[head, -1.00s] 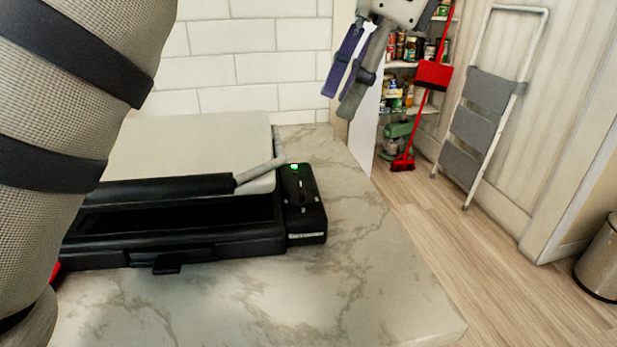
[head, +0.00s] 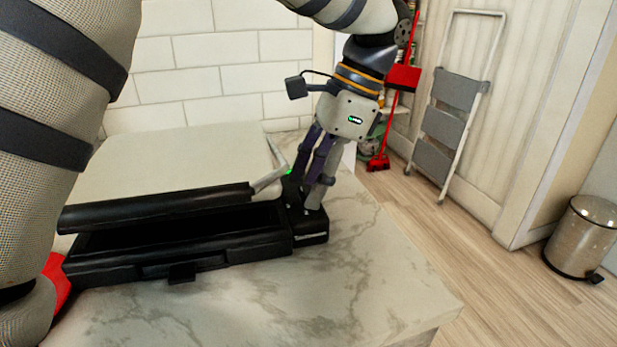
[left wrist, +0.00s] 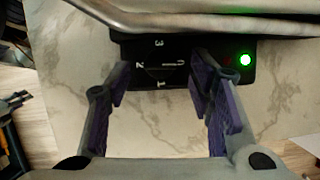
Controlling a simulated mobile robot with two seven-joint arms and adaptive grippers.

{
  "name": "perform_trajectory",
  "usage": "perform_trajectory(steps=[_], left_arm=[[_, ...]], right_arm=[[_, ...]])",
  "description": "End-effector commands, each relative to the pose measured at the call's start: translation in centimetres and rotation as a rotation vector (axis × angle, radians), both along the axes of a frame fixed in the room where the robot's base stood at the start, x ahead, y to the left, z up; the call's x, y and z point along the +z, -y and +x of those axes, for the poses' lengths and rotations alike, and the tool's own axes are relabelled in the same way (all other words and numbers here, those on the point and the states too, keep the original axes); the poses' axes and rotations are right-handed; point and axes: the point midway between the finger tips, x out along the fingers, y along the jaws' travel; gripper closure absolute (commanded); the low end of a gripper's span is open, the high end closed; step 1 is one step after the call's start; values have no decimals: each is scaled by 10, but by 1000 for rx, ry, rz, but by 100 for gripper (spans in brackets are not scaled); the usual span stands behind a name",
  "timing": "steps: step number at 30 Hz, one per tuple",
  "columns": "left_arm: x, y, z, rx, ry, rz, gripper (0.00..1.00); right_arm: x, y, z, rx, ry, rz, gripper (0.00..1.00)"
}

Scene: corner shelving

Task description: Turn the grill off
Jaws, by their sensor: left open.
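The black grill (head: 190,245) sits on the marble counter in the head view. Its control box (head: 312,238) is at its right end. In the wrist view the box (left wrist: 175,50) shows white marks, including 1, 2 and 3, and a lit green light (left wrist: 245,60). The green light (head: 289,172) is also lit in the head view. My left gripper (head: 306,200) is open and points down over the control box. In the wrist view its fingers (left wrist: 160,78) straddle the marked part of the box. Whether they touch it, I cannot tell. My right gripper is out of view.
The marble counter (head: 370,270) is clear in front and to the right of the grill. A white tiled wall (head: 220,50) stands behind. Beyond the counter are a grey step ladder (head: 445,125), a red broom (head: 378,161) and a metal bin (head: 578,240). A red object (head: 56,283) lies at left.

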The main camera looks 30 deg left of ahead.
Motion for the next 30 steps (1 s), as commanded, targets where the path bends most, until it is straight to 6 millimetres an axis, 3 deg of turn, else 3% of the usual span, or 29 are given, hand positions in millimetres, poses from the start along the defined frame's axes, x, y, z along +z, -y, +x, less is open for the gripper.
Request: perform_trajectory(steps=[8,14,15,27,28,30], left_arm=[[-3,-1,0,0,-1,0,54],[-3,-1,0,0,-1,0,99],[-3,-1,0,0,-1,1,100],[-3,-1,0,72,-5,1,100],[-3,-1,1,72,-5,1,70],[-3,-1,1,71,-5,0,54]], right_arm=[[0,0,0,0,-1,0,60],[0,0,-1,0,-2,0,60],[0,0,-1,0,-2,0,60],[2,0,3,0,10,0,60],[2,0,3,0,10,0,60],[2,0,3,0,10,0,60]])
